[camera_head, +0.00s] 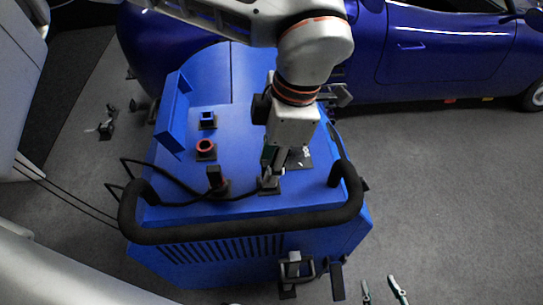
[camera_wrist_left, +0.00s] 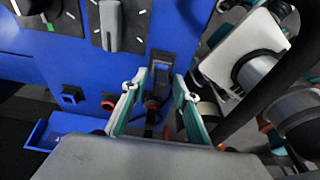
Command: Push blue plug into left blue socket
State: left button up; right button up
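My left gripper (camera_head: 272,162) reaches down over the blue machine's top, its fingers close above a dark mount (camera_head: 268,182) with a cable. In the left wrist view its teal fingers (camera_wrist_left: 159,82) stand apart, with a dark mount (camera_wrist_left: 161,62) with a blue patch beyond and between the tips. I cannot tell whether they touch a plug. A blue square socket (camera_head: 207,120) is on the left of the top, also in the left wrist view (camera_wrist_left: 72,95). A red round socket (camera_head: 205,148) is nearer. A dark plug with a red top (camera_head: 215,179) stands nearer still. My right gripper (camera_head: 382,291) is open and empty at the bottom edge.
A black handlebar (camera_head: 240,232) runs along the machine's near edge. A black cable (camera_head: 170,178) crosses the near left top. A blue tray (camera_head: 172,125) rises at the left edge. A knob with a white scale (camera_wrist_left: 108,25) shows near the gripper. A blue car (camera_head: 450,50) stands behind.

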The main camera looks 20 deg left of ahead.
pick_arm(q)
grip_shut()
pick_arm(e)
jog(key=shift+s+a, duration=0.1)
pick_arm(q)
jog(key=shift+r+p, duration=1.3)
jog(key=shift+r, duration=0.8)
pick_arm(e)
jog(key=shift+t, duration=0.3)
jog(key=shift+w+r, duration=0.4)
jog(key=shift+r, duration=0.35)
jog(key=shift+w+r, duration=0.35)
jog(key=shift+r, duration=0.4)
jog(key=shift+w+r, duration=0.4)
jog(key=shift+r, duration=0.35)
